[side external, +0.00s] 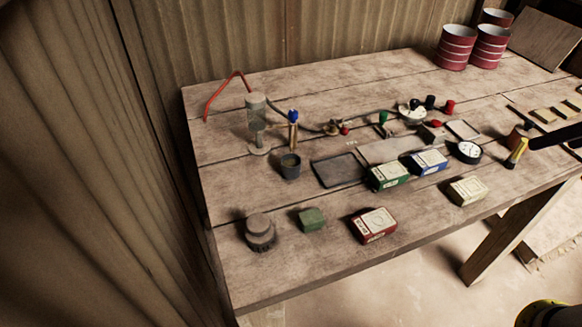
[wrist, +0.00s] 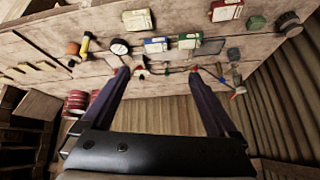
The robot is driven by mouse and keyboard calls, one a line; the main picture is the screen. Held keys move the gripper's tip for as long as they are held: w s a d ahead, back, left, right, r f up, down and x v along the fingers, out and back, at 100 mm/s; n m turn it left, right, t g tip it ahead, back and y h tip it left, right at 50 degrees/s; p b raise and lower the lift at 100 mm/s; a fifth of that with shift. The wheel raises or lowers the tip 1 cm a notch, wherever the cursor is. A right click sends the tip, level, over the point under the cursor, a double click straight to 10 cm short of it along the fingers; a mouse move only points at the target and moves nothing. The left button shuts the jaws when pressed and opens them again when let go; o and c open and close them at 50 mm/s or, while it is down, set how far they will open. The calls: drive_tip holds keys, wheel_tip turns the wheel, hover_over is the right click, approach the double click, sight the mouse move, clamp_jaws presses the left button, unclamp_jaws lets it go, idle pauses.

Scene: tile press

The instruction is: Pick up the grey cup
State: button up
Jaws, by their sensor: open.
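The grey cup (side external: 290,166) is small and dark and stands upright on the wooden table in the side view, just left of a flat dark tray (side external: 338,170). In the wrist view the cup (wrist: 233,54) appears small, right of centre. My gripper (wrist: 160,70) shows in the wrist view with its two long fingers spread wide and nothing between them. It is well apart from the cup, which lies beyond and to the right of the right finger.
A green block (side external: 312,219) and round grey weight (side external: 260,231) sit in front.

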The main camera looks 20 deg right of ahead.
drive_tip(key=w+a+r, duration=0.2)
drive_tip(key=w+r, duration=0.2)
drive_tip(key=w, duration=0.3)
drive_tip(key=n+g, duration=0.3)
hover_over(291, 162)
drive_tip(key=s, duration=0.5)
drive_tip(key=f, duration=2.4)
drive_tip(key=shift+w+a+f, duration=0.1)
drive_tip(key=shift+w+a, duration=0.05)
drive_tip(key=shift+a, duration=0.1)
drive_tip(key=shift+t, duration=0.3)
drive_tip(key=shift+x, duration=3.3)
drive_tip(key=shift+w+a, duration=0.15)
drive_tip(key=shift+a, duration=0.05)
drive_tip(key=shift+c, duration=0.3)
